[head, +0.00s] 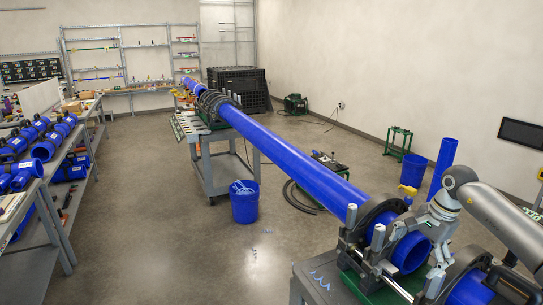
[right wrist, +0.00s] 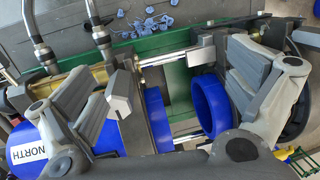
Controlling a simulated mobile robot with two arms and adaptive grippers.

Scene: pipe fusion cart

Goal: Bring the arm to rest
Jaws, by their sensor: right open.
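My right arm (head: 505,212) reaches in from the right edge in the head view, bent down at the wrist. My right gripper (head: 436,250) hangs over the near end of the pipe fusion machine (head: 362,262), close to the blue pipe ends. In the right wrist view my right gripper (right wrist: 180,85) has its grey fingers spread wide with nothing held between them. Below them are a blue pipe end (right wrist: 158,118) on the left and a blue ring-shaped pipe end (right wrist: 210,105) on the right, with a gap between. Whether the fingers touch the machine, I cannot tell. My left gripper is not in view.
A long blue pipe (head: 290,160) runs from the machine to a far cart (head: 215,160). A blue bucket (head: 245,207) stands on the floor. Shelves with blue fittings (head: 35,140) line the left. Clear floor (head: 160,210) lies between. Clamp posts and hoses (right wrist: 98,30) stand near the gripper.

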